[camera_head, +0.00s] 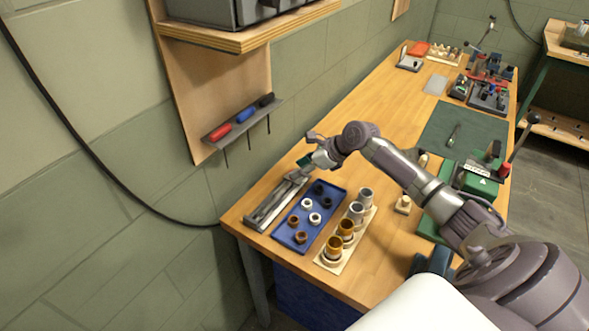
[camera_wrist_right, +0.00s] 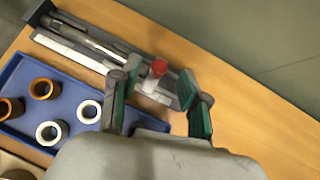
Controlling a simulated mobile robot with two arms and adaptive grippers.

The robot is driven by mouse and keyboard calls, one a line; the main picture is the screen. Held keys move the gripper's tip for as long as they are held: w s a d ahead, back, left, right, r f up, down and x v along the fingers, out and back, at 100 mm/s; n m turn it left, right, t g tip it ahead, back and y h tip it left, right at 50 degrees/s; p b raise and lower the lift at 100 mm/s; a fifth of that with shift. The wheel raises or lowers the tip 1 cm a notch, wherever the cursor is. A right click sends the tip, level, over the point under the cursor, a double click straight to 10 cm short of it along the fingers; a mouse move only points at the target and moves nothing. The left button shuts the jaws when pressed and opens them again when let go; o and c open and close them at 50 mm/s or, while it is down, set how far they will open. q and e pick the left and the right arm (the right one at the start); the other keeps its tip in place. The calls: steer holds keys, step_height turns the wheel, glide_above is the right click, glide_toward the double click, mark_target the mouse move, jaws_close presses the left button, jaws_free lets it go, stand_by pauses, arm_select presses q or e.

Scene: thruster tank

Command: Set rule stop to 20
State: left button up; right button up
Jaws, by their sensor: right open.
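The grey rule (camera_head: 272,208) with its long rail lies at the near left end of the bench. In the right wrist view the rule (camera_wrist_right: 82,43) shows a silver rod and a pale scale strip; the numbers are too small to read. Its stop (camera_wrist_right: 153,82) is a pale block with a red knob (camera_wrist_right: 157,68). My right gripper (camera_wrist_right: 158,80) is open, its green-padded fingers on either side of the stop in that view; I cannot tell whether they touch it. In the head view the right gripper (camera_head: 310,158) is over the rule's far end, hiding the stop. My left gripper is not in view.
A blue tray (camera_head: 333,190) with several rings lies right beside the rule. A pale holder (camera_head: 328,262) with several cups stands beside the tray. A wall rack (camera_head: 240,120) with coloured handles hangs above the bench (camera_head: 370,290). A green machine (camera_head: 478,180) stands further right.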

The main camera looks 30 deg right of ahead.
steer(key=shift+x, duration=1.3)
jaws_close()
steer(key=shift+d, duration=0.1)
